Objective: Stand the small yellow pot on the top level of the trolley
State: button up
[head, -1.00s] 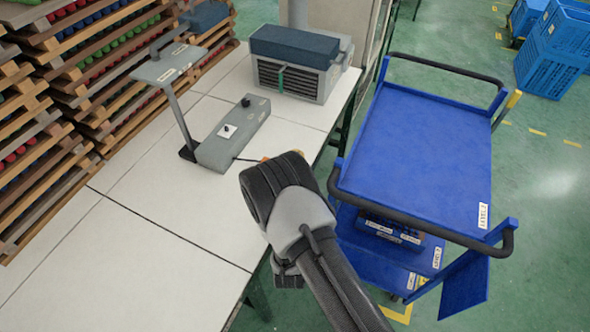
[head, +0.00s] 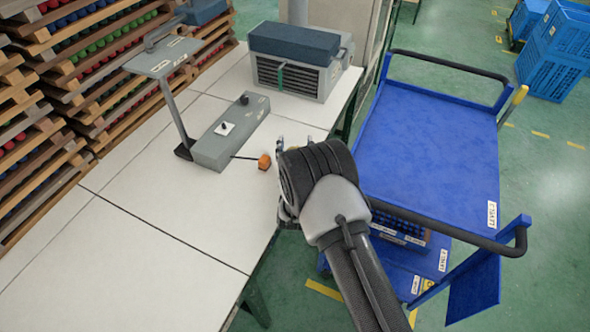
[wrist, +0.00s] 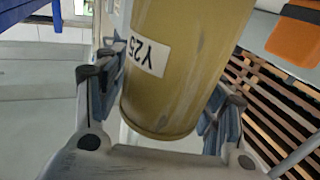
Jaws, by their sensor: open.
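The small yellow pot (wrist: 185,70) fills the middle of the wrist view, with a white label reading Y25. My gripper (wrist: 163,105) is open, with one finger on each side of the pot; I cannot tell whether either finger touches it. In the head view my wrist hides the pot, and only bits of the gripper (head: 284,146) show over the right edge of the white table. The blue trolley stands right of the table, and its top level (head: 430,150) is bare. A black handrail runs around its ends.
The white table (head: 150,235) carries a grey control box (head: 232,135) with a stand, a small orange block (head: 264,161) on a cable, and a grey machine (head: 295,65). Racks (head: 70,90) stand left. Blue crates (head: 555,45) stand at far right.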

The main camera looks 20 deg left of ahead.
jog(key=shift+w+a, duration=0.1)
jog(key=shift+w, duration=0.2)
jog(key=shift+c, duration=0.3)
grip_shut()
dwell(0.4)
jog(key=shift+r, duration=0.1)
dwell(0.7)
